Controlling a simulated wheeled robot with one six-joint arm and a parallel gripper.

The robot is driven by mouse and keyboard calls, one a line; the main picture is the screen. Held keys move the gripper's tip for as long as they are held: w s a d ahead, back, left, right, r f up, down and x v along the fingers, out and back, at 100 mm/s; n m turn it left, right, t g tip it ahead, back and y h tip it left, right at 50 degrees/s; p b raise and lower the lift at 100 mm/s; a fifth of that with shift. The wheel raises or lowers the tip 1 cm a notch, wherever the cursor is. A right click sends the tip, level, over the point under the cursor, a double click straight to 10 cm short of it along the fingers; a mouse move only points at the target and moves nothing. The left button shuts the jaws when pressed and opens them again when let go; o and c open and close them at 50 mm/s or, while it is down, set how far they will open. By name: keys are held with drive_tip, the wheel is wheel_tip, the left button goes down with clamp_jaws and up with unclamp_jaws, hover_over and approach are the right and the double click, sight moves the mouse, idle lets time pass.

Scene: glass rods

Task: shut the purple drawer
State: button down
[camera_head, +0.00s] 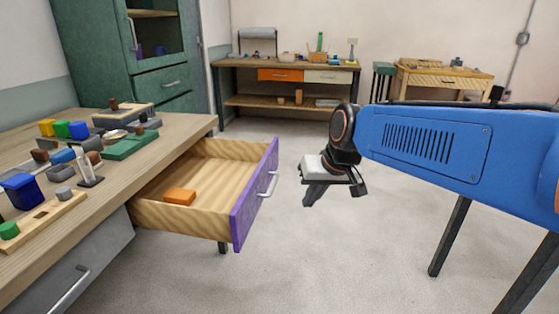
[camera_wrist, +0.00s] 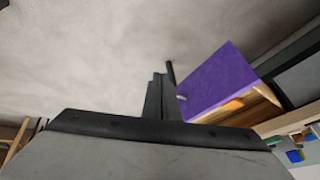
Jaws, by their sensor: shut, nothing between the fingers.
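The purple drawer (camera_head: 256,193) stands pulled out from under the workbench at the left, with its purple front facing right and a pale handle (camera_head: 268,184) on it. An orange block (camera_head: 179,197) lies inside on the wooden drawer floor. My gripper (camera_head: 309,203) is to the right of the purple front, apart from it, pointing down with its fingers shut and empty. In the wrist view the purple front (camera_wrist: 215,80) is to the right of my shut fingers (camera_wrist: 160,85), and the orange block (camera_wrist: 233,105) shows past it.
The workbench top (camera_head: 178,128) holds several blocks, trays and small parts. A grey drawer (camera_head: 75,270) below it is shut. A back bench (camera_head: 290,66) and a small wooden table (camera_head: 445,75) stand behind. The floor around my gripper is clear.

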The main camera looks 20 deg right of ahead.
drive_tip(key=w+d+r+m, duration=0.2)
drive_tip(key=w+d, duration=0.1)
drive_tip(key=w, duration=0.9)
drive_tip(key=m+t+y, duration=0.1)
drive_tip(key=m+t, duration=0.1)
approach(274, 165)
drive_tip(key=d+f, duration=0.3)
drive_tip(key=shift+w+a+f, duration=0.15)
drive_tip(key=shift+w+a, duration=0.65)
drive_tip(key=shift+a, duration=0.05)
drive_tip(key=shift+w+a+f, duration=0.2)
drive_tip(key=shift+w+a, duration=0.55)
drive_tip(key=shift+a, duration=0.05)
drive_tip(key=w+a, duration=0.5)
drive_tip(key=a, duration=0.3)
drive_tip(key=w+a, duration=0.5)
drive_tip(key=a, duration=0.3)
drive_tip(key=w+a, duration=0.5)
drive_tip(key=a, duration=0.3)
drive_tip(key=shift+w, duration=0.2)
